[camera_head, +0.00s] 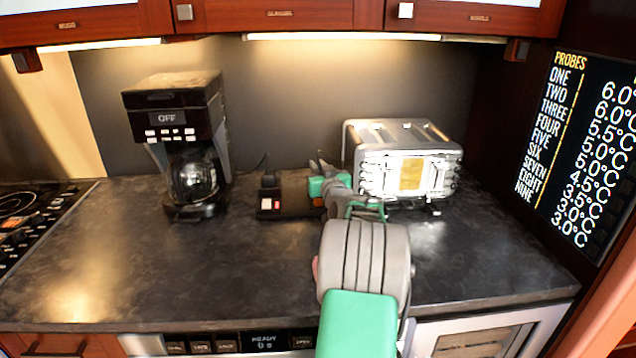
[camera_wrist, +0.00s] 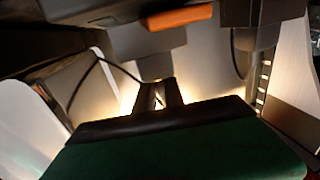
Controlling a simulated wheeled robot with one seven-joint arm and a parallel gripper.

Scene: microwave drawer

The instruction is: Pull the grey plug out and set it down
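A dark socket block (camera_head: 292,203) stands on the counter between the coffee maker and the toaster. A dark plug (camera_head: 268,181) sits upright at its left end, above a red-lit switch. My gripper (camera_head: 318,163) is over the block's right end, where an orange switch shows; it hides most of what is there. In the wrist view my fingers (camera_wrist: 160,95) are close together with a narrow bright gap. A grey plug-like block (camera_wrist: 152,50) is right at the fingertips, beside an orange part (camera_wrist: 178,18). I cannot tell whether the fingers grip it.
The coffee maker (camera_head: 178,115) stands to the left and the silver toaster (camera_head: 405,165) close on the right. A thin cable (camera_wrist: 118,68) runs near my fingers. The counter (camera_head: 150,265) is clear at the front left and right.

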